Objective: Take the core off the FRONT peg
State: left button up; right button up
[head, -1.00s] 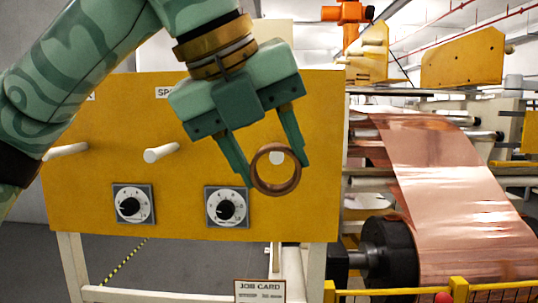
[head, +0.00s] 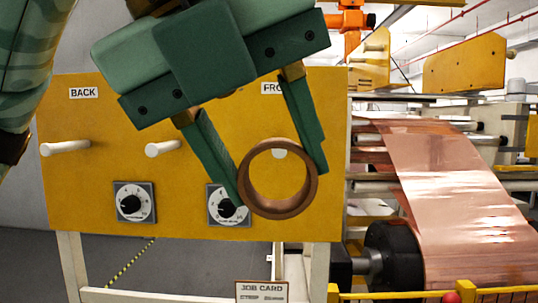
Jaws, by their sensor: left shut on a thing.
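A copper-brown ring core (head: 246,180) is between the fingers of my left gripper (head: 282,181), which is shut on it. The core is large in the view, in front of the yellow panel (head: 90,215). The white end of the front peg (head: 280,154) shows through the core's opening, and the rest of that peg is hidden. The gripper partly covers the "FRONT" label (head: 271,88). My right gripper is not in view.
Two bare white pegs stick out at left, one below the "BACK" label (head: 84,93) and a middle peg (head: 163,148). Two dials (head: 134,203) sit below. A copper foil web (head: 440,190) and black roller (head: 393,257) are at right. A job card (head: 262,291) is at the bottom.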

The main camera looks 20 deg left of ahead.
pick_arm(q)
jog(key=shift+s+d+b, duration=0.15)
jog(key=shift+s+d, duration=0.1)
jog(key=shift+s, duration=0.65)
jog(key=shift+s+d+b, duration=0.2)
jog(key=shift+s+d, duration=0.1)
jog(key=shift+s, duration=0.6)
jog(key=shift+s+d+b, duration=0.15)
jog(key=shift+s+d, duration=0.1)
jog(key=shift+s, duration=0.65)
